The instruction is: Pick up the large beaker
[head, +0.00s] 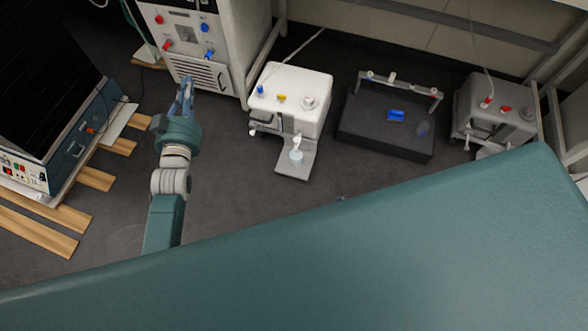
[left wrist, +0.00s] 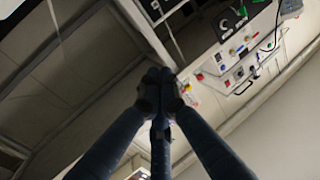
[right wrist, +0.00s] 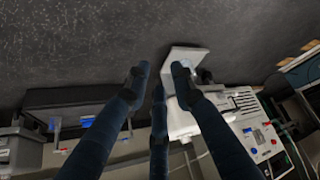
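A small clear beaker (head: 296,156) stands on the grey plate of the white bench device (head: 290,90) in the head view.
The black box (head: 385,125) with a rail and a blue item stands right of the white device. A grey device (head: 490,110) stands further right. A tall cabinet (head: 205,50) is behind. Wooden slats (head: 40,230) lie left. Dark floor is clear between.

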